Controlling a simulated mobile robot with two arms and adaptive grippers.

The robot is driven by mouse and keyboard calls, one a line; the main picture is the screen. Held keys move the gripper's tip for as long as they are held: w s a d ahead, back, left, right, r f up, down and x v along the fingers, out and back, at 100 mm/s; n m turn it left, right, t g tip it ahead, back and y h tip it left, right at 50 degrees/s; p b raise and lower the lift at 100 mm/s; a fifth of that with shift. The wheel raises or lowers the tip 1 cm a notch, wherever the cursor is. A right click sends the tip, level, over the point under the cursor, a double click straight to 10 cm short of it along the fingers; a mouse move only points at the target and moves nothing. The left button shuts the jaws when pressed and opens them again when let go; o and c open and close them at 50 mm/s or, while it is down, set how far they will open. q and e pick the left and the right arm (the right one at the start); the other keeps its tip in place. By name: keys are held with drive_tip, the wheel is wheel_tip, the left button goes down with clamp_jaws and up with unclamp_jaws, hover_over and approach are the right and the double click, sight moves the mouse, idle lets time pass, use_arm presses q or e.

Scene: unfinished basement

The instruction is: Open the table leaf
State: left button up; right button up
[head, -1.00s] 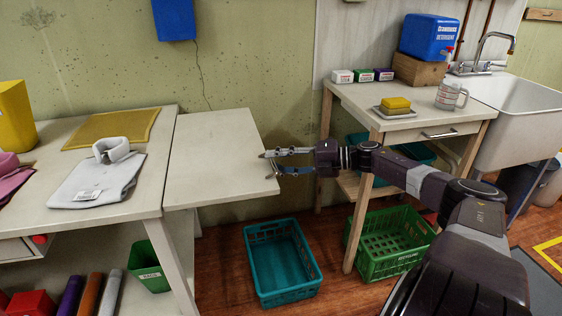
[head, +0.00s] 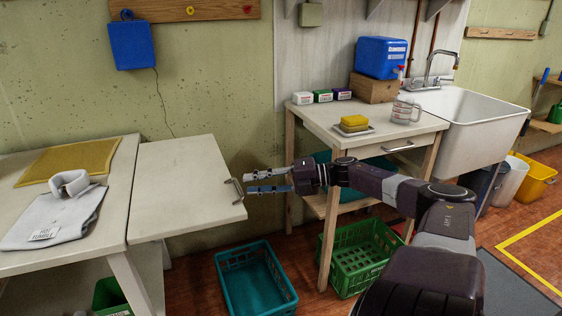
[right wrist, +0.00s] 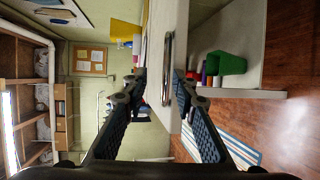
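The table leaf (head: 185,190) sticks out to the right of the folding table (head: 120,180), raised and looking about level with its top. A metal handle (head: 235,189) is on the leaf's right end; it also shows in the right wrist view (right wrist: 168,65). My right gripper (head: 249,181) is just right of the handle, open and empty, with a small gap between fingertips and handle. In the right wrist view the two fingers (right wrist: 159,77) are spread apart, with the handle beyond them. My left gripper is not in view.
A grey shirt (head: 60,215) and yellow mat (head: 72,160) lie on the table. A teal crate (head: 255,280) and a green crate (head: 362,255) stand on the floor. A worktable (head: 385,135) and sink (head: 485,110) are at the right. The leaf's top is bare.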

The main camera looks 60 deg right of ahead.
drive_tip(key=f+v, duration=0.1)
drive_tip(key=v, duration=0.6)
drive_tip(key=shift+s+d+r, duration=0.3)
drive_tip(key=shift+d, duration=0.1)
idle(0.3)
